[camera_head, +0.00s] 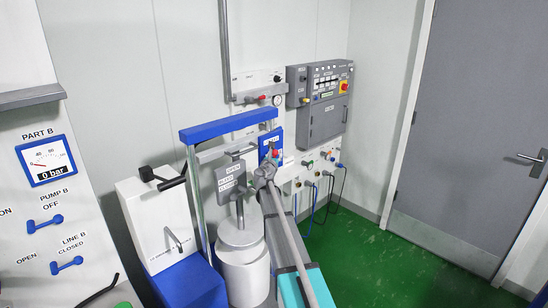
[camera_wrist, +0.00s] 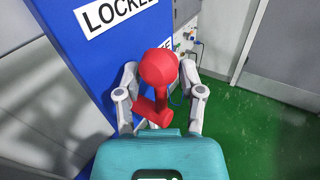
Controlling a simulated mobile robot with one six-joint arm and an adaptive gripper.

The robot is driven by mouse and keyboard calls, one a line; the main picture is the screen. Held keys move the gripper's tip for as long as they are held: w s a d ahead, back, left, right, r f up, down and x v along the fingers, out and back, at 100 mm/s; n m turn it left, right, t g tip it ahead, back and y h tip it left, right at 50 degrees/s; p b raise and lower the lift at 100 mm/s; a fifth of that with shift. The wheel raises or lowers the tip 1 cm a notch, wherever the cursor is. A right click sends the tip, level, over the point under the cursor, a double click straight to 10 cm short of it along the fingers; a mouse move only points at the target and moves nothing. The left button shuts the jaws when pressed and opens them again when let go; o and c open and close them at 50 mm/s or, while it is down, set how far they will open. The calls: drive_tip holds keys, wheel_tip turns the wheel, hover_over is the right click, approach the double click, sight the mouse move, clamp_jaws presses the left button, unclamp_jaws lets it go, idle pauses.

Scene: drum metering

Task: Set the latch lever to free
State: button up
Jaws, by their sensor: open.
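The latch lever (camera_wrist: 158,68) is red with a round knob, mounted on a blue panel (camera_wrist: 75,45). In the wrist view the panel has a "LOCKED" label (camera_wrist: 115,12) at the top and a second label (camera_wrist: 179,43) mostly hidden behind the knob. My gripper (camera_wrist: 160,84) is open, with one finger on each side of the lever; I cannot tell whether either finger touches it. In the head view the red knob (camera_head: 276,153) shows small against the blue panel (camera_head: 264,143), with my gripper (camera_head: 266,172) just below it.
A blue-topped frame (camera_head: 228,126) and a white drum (camera_head: 240,262) with grey label plates (camera_head: 231,180) stand left of my arm. A grey control box (camera_head: 322,122) and connectors with hoses (camera_head: 325,172) are on the wall behind. Green floor (camera_head: 385,260) is clear toward the grey door (camera_head: 478,120).

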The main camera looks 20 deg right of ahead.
clamp_jaws()
drive_tip(key=shift+w+a, duration=0.1)
drive_tip(key=shift+a, duration=0.1)
